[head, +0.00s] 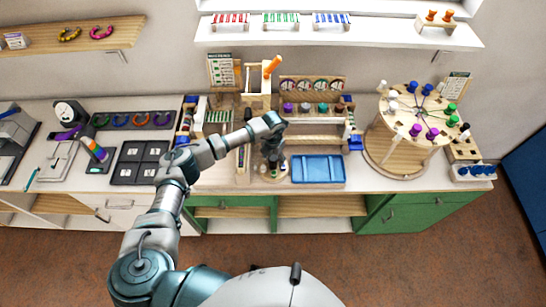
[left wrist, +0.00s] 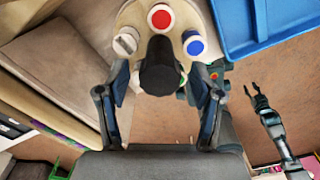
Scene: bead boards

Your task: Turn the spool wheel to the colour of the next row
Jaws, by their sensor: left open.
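The spool wheel is a round cream disc (left wrist: 186,14) in the left wrist view. It carries a red-capped spool (left wrist: 160,17), a blue-capped spool (left wrist: 194,44) and a grey-white one (left wrist: 125,42). A black knob (left wrist: 160,68) stands up near its middle. My left gripper (left wrist: 159,82) is open, with one finger on each side of the knob and visible gaps between. In the head view my left gripper (head: 272,158) is over the wheel and hides most of it. My right gripper (left wrist: 256,94) shows only in the left wrist view, off to the side over the floor, its fingers apart.
A blue tray (head: 318,169) lies just right of the wheel. A large wooden peg wheel (head: 384,151) stands farther right. A bead loom frame is behind my left gripper. Black compartment trays (head: 139,162) are to the left. The floor in front of the counter is clear.

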